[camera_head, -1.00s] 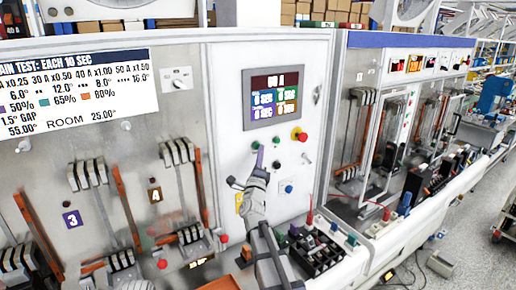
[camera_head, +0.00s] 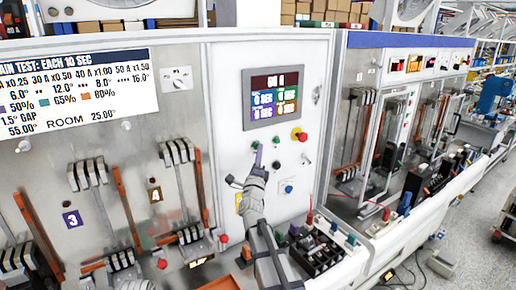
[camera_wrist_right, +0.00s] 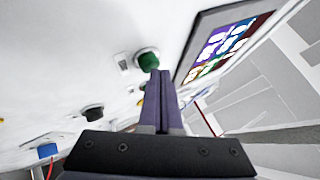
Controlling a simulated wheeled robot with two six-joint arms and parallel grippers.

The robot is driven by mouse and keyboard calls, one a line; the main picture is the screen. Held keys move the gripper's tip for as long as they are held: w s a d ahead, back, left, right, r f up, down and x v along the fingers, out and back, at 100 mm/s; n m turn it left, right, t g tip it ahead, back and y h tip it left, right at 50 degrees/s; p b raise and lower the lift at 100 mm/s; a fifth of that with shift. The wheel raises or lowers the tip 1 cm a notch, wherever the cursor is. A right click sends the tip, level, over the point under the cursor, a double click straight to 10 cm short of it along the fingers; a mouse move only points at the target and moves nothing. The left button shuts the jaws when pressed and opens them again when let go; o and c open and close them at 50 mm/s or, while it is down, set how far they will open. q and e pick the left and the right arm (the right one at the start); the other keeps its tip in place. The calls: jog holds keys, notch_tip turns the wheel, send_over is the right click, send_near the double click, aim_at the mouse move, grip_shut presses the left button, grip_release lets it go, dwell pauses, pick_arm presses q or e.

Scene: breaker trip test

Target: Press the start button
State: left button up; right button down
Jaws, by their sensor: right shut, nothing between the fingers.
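The green button (camera_head: 255,144) is on the white control panel (camera_head: 225,110), below the screen. It also shows in the right wrist view (camera_wrist_right: 148,60), just beyond my fingertips. My right gripper (camera_head: 259,149) is shut and empty, with its purple fingers together and pointing at the panel. In the wrist view its fingertips (camera_wrist_right: 160,73) are right at the lower edge of the green button; I cannot tell whether they touch it. My left gripper is not in view.
The screen (camera_head: 275,97) sits above the buttons. A red knob (camera_head: 298,134), a black button (camera_head: 277,165) and a blue button (camera_head: 288,188) are close by. A black tray of parts (camera_head: 318,246) stands below the panel, beside my right arm.

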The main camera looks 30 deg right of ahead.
jog(key=shift+w, duration=0.2)
jog(key=shift+s, duration=0.1)
dwell(0.4)
jog(key=shift+s, duration=0.8)
jog(key=shift+s, duration=0.1)
jog(key=s, duration=0.4)
jog(key=shift+s+d, duration=0.25)
jog(key=shift+s, duration=0.15)
jog(key=shift+f, duration=0.1)
dwell(0.5)
